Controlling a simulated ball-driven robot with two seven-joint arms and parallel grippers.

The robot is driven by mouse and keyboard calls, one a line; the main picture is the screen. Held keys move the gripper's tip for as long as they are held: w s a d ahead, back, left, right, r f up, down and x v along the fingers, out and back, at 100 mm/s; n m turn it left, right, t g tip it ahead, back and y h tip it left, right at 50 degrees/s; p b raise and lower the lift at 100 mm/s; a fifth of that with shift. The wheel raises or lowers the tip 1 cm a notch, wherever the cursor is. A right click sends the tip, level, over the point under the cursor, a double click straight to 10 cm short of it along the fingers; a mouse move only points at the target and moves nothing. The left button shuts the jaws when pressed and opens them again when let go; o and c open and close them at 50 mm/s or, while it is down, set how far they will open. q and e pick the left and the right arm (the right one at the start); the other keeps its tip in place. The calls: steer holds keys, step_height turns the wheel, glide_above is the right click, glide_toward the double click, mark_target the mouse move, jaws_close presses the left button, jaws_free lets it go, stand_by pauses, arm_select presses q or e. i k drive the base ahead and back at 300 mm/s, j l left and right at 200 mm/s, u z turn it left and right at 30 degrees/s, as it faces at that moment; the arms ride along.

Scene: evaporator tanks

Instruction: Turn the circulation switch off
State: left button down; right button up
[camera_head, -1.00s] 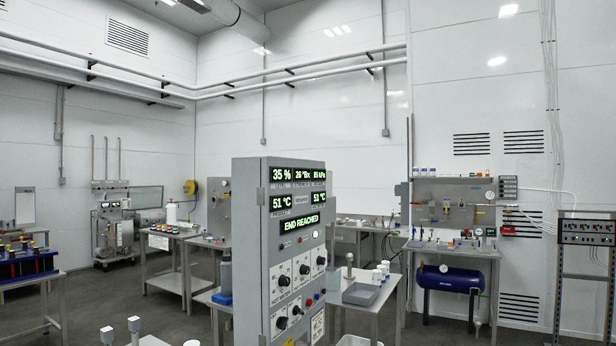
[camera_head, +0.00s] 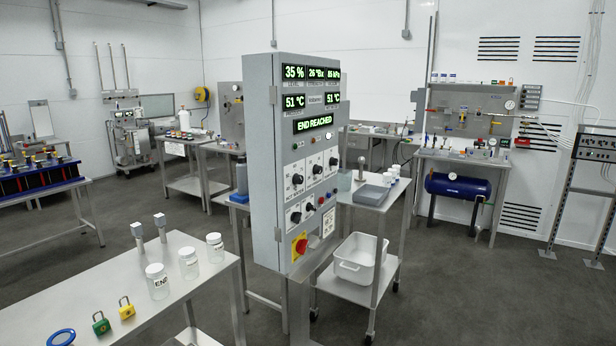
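A grey control cabinet (camera_head: 262,150) stands upright near the middle of the head view. Its front has green displays reading 35 %, 26 °Bx, 85 kPa and 51 °C twice, and a line reading END REACHED (camera_head: 313,122). Below are several black rotary switches, among them one at the upper left (camera_head: 297,179) and one at the lower left (camera_head: 296,217). Their labels are too small to read, so I cannot tell which is the circulation switch. A red and yellow rotary switch (camera_head: 300,246) sits at the bottom. Neither of my grippers is in view.
A steel table (camera_head: 205,283) at front left carries white-lidded jars (camera_head: 188,264), a green padlock (camera_head: 101,323), a yellow padlock (camera_head: 126,308) and a blue ring (camera_head: 61,338). A cart with a white tub (camera_head: 358,262) stands right of the cabinet. Open floor lies at right.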

mark_target(295, 217)
steer(key=i+l+u, duration=0.1)
steer(key=u, duration=0.3)
steer(key=i+l+u, duration=0.1)
steer(key=u, duration=0.3)
steer(key=l+u, duration=0.15)
steer(key=u, duration=0.2)
steer(key=i+l+u, duration=0.25)
steer(key=l, duration=0.4)
steer(key=i+l+u, duration=0.1)
steer(key=l+u, duration=0.2)
steer(key=l, duration=0.4)
steer(key=l+u, duration=0.25)
steer(key=l, duration=0.45)
steer(key=i+l, duration=0.1)
steer(key=l, duration=2.05)
steer(key=i+u, duration=0.05)
steer(key=i, duration=0.05)
